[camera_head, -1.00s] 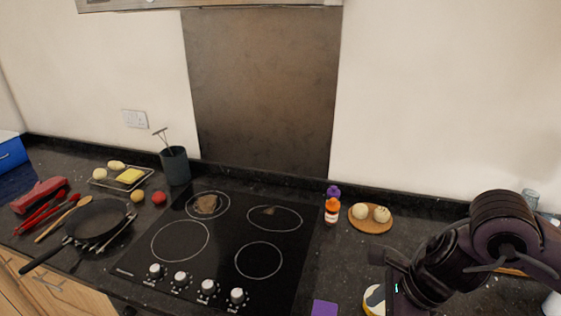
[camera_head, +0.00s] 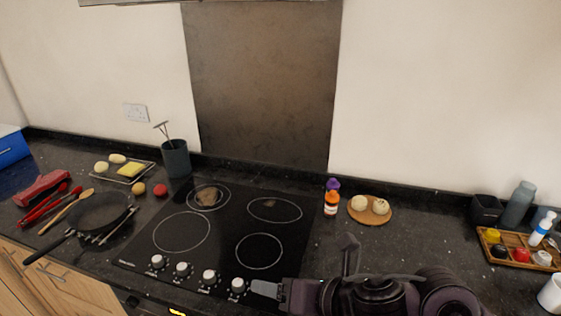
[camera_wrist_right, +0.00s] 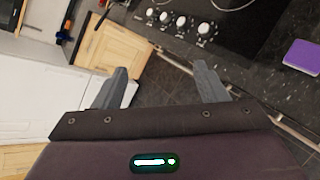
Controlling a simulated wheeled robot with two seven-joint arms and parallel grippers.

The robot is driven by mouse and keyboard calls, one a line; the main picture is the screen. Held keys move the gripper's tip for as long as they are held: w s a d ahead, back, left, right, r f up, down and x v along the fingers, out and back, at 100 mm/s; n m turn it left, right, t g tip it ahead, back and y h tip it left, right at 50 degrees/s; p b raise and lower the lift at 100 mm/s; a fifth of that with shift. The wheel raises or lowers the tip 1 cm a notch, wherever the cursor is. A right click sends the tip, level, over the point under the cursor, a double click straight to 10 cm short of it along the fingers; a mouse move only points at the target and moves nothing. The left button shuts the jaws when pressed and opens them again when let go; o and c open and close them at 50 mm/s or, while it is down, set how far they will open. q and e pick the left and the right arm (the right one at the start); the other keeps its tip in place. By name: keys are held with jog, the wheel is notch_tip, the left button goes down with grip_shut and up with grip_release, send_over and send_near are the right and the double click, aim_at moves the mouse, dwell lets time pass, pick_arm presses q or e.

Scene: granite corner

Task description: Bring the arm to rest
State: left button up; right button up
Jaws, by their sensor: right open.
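My right gripper (camera_head: 306,270) is low in the head view, in front of the hob's right front corner. In the right wrist view its two grey fingers (camera_wrist_right: 160,88) are spread apart with nothing between them. That view looks down past the counter's front edge to the dark floor and a wooden cupboard front. My left gripper is not in view.
The black hob (camera_head: 212,240) has a row of knobs (camera_head: 196,276) along its front, close to my right gripper. A frying pan (camera_head: 98,212) lies at left. Bottles (camera_head: 332,202), a round board (camera_head: 370,210) and a sectioned tray (camera_head: 520,248) stand at right. A purple block (camera_wrist_right: 301,56) lies on the counter.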

jog(key=w+d+f+m+t+h, duration=0.1)
jog(key=d+f+m+h, duration=0.2)
jog(key=m, duration=0.8)
jog(key=d+f+m+t+h, duration=0.1)
jog(key=d+m+t+h, duration=0.3)
jog(key=m, duration=0.7)
jog(key=s+d+f+m+g+h, duration=0.2)
jog(key=s+d+f+m+g, duration=0.7)
jog(key=s+d+f+m, duration=0.4)
notch_tip(320, 180, down, 33)
jog(key=g+b, duration=0.1)
jog(key=b, duration=0.5)
jog(key=s+d+f+b, duration=0.1)
jog(key=s+f+b, duration=0.1)
jog(key=s+f, duration=0.8)
jog(key=s+d+f+g+b, duration=0.1)
jog(key=s+f+b, duration=0.1)
jog(key=s+f, duration=0.8)
notch_tip(320, 180, down, 2)
jog(key=shift+d+f, duration=0.2)
jog(key=shift+d, duration=0.15)
